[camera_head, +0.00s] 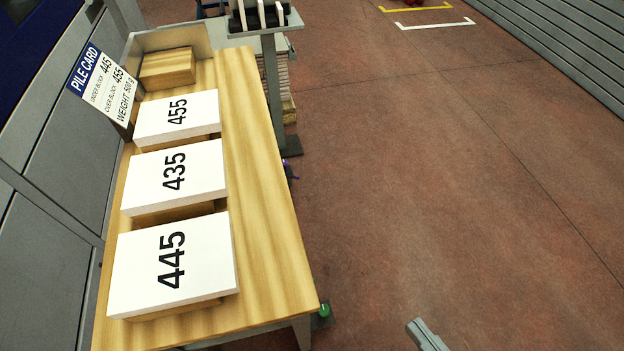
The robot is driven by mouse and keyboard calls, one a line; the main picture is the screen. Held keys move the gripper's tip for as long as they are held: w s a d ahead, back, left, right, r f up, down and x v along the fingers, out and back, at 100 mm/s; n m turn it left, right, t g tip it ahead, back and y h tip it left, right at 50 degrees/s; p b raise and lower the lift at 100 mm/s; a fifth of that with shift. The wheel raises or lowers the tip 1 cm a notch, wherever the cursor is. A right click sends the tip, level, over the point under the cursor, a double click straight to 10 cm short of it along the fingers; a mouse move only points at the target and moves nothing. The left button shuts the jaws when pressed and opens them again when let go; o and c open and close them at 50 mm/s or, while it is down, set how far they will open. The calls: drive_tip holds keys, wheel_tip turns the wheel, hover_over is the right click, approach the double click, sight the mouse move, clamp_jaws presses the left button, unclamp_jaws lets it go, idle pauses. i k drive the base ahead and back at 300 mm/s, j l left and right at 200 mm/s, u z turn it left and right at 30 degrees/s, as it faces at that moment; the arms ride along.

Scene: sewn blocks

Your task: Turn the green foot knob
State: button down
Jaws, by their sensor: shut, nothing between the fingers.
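The green foot knob (324,310) is a small green round thing low down beside the near right corner of the wooden table. It sits by a dark foot plate close to the floor. My gripper (420,330) shows only as a grey tip at the bottom edge, right of the knob and apart from it. Its fingers are shut with nothing between them. The rest of my arm is out of frame.
The wooden table (252,165) on the left bears white-topped blocks marked 455 (155,118), 435 (150,177) and 445 (205,262), plus a pile card (103,85). A grey stand (272,95) with a purple part (289,171) stands behind. The red-brown floor at right is clear.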

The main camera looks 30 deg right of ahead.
sight(325, 311)
drive_tip(key=k+l+u, duration=0.1)
drive_tip(key=k, duration=0.9)
